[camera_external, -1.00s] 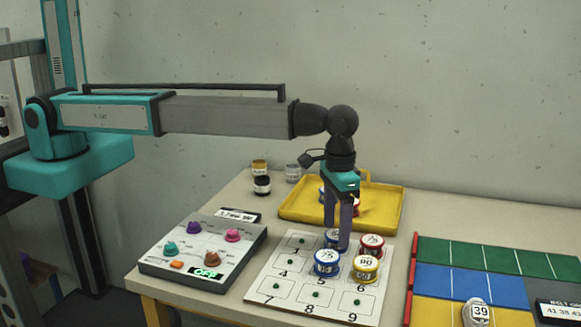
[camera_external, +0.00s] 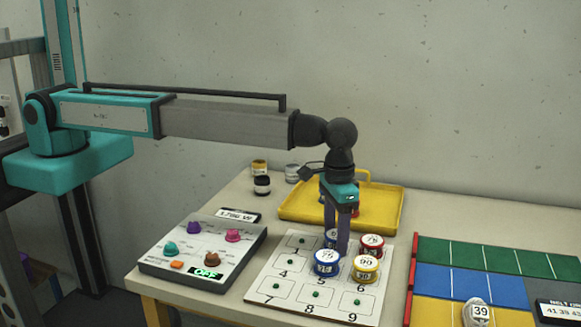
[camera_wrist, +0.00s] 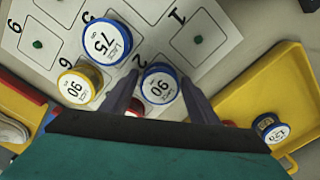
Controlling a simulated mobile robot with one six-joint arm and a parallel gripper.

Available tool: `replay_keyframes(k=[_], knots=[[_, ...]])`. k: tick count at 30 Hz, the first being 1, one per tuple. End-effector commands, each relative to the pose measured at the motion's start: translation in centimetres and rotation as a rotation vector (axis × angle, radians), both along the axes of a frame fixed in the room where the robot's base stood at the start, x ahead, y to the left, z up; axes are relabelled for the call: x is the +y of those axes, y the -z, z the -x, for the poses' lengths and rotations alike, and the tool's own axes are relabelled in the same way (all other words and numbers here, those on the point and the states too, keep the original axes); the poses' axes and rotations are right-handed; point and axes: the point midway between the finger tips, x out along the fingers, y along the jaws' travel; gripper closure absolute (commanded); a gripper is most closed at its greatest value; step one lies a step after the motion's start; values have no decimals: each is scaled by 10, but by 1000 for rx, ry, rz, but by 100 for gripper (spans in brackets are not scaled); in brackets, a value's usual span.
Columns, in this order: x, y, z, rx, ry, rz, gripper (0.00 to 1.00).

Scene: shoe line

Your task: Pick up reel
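A white numbered board (camera_external: 284,268) holds several labelled reels. A blue-rimmed reel marked 90 (camera_wrist: 159,87) lies between the fingers of my gripper (camera_wrist: 160,80) in the wrist view. In the external view this blue reel (camera_external: 330,236) is partly hidden by my gripper (camera_external: 340,240). The fingers stand apart on either side of it, with no clear contact. Beside it are a blue reel marked 75 (camera_wrist: 106,40), a yellow reel marked 90 (camera_wrist: 80,82) and a red reel (camera_external: 371,245). The red one is mostly hidden in the wrist view.
A yellow tray (camera_external: 386,217) with reels in it stands behind the board. A control box with coloured knobs (camera_external: 204,250) is on the left. Small jars (camera_external: 262,185) stand at the back. A green, blue and yellow striped mat (camera_external: 470,283) is on the right.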

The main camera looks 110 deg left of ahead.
Motion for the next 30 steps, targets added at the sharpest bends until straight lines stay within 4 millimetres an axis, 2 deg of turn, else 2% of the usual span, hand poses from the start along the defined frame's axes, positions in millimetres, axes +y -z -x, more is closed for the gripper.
replay_keyframes(k=[1,5,6,19,30], knots=[[0,0,0,0,0,0,54],[0,0,0,0,0,0,76],[0,0,0,0,0,0,78],[0,-5,0,-1,0,0,78],[0,-32,-1,-1,0,0,78]])
